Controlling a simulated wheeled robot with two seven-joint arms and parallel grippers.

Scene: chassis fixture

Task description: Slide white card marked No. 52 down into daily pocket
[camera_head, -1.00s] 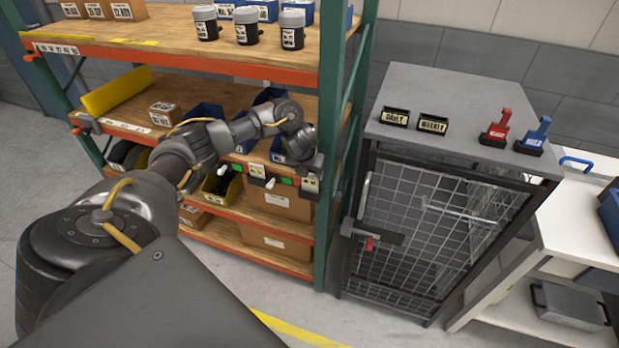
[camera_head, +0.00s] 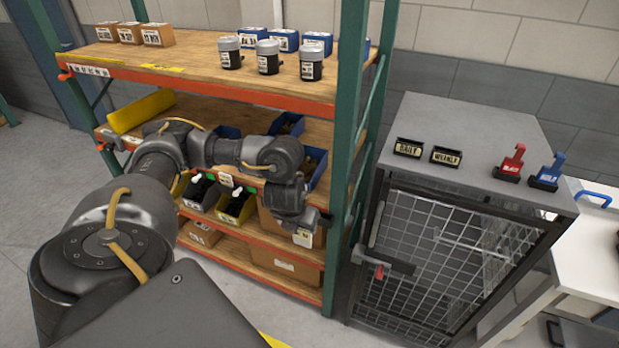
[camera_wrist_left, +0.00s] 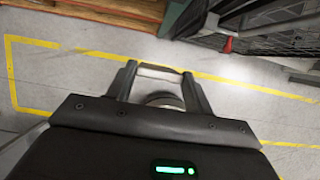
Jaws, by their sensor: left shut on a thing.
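My left gripper (camera_head: 305,226) is in front of the shelf rack, below its middle board. It is shut on a small white card (camera_head: 303,239), which hangs below the fingers; its marking is too small to read. In the left wrist view the fingers (camera_wrist_left: 159,72) have a thin pale strip between their tips, the card (camera_wrist_left: 158,69) seen nearly edge-on, above the floor. The daily pocket (camera_head: 408,149) is a black holder labelled DAILY on top of the grey cage cabinet, to the right of and apart from the gripper. My right gripper is not in view.
A similar WEEKLY pocket (camera_head: 446,157) stands just right of the daily one. The rack's green post (camera_head: 345,150) stands between my gripper and the cabinet.

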